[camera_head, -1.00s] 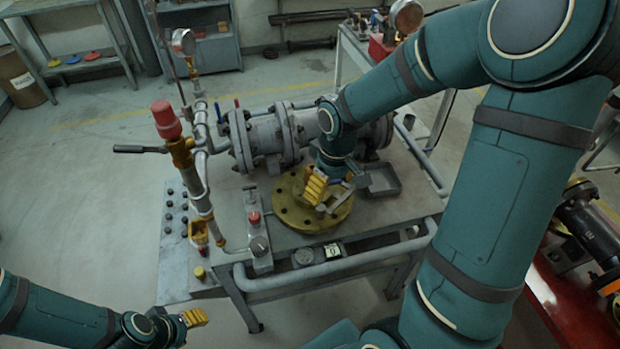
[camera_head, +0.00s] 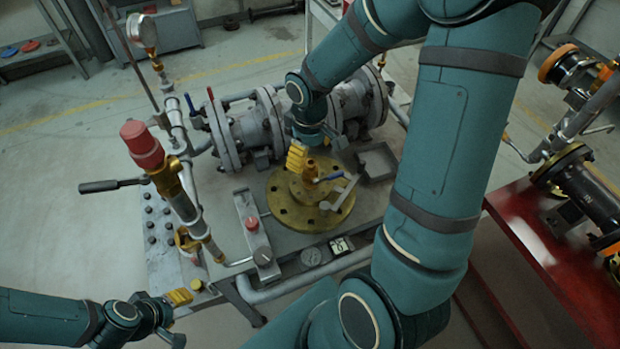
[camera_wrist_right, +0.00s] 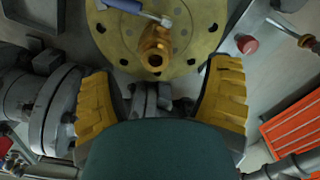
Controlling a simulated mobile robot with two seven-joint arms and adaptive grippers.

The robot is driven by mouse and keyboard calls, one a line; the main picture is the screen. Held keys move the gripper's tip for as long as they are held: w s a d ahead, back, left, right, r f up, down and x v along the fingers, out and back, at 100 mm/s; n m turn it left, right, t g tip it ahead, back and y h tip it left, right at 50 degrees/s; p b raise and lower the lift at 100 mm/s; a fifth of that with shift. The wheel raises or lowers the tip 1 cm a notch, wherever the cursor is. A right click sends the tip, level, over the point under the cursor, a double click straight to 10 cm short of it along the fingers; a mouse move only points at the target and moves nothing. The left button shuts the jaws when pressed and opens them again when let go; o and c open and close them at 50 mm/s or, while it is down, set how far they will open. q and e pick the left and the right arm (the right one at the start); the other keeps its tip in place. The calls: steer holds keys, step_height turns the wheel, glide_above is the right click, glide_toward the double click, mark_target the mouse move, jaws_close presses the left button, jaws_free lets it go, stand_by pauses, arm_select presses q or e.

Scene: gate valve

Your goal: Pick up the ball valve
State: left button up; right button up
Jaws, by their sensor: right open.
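The ball valve (camera_head: 310,173), brass with a blue lever, stands on the round yellow flange disc (camera_head: 285,212) on the workbench. In the right wrist view the brass valve body (camera_wrist_right: 155,45) shows over the disc, its blue lever toward the top edge. My right gripper (camera_head: 297,157) is just behind the valve in the head view. In the right wrist view my right gripper (camera_wrist_right: 160,76) is open, with its yellow fingers wide apart and the valve beyond the gap, not between the pads. My left gripper (camera_head: 180,297) is at the lower left, away from the valve; its opening is unclear.
A grey flanged pipe (camera_head: 243,128) lies behind the disc. A grey tray (camera_head: 378,162) is right of it. A red-capped pipe assembly (camera_head: 142,145) rises at the left. A small box with a red knob (camera_head: 252,223) is left of the disc. A red table (camera_head: 535,230) stands at the right.

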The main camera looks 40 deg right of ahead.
mark_target(311, 171)
steer(key=shift+w+f, duration=0.1)
steer(key=shift+f, duration=0.65)
steer(key=shift+d+f, duration=0.1)
steer(key=shift+f, duration=0.7)
step_height(311, 171, down, 4)
steer(key=shift+d+f+b, duration=0.15)
steer(key=shift+b, duration=0.4)
jaws_close()
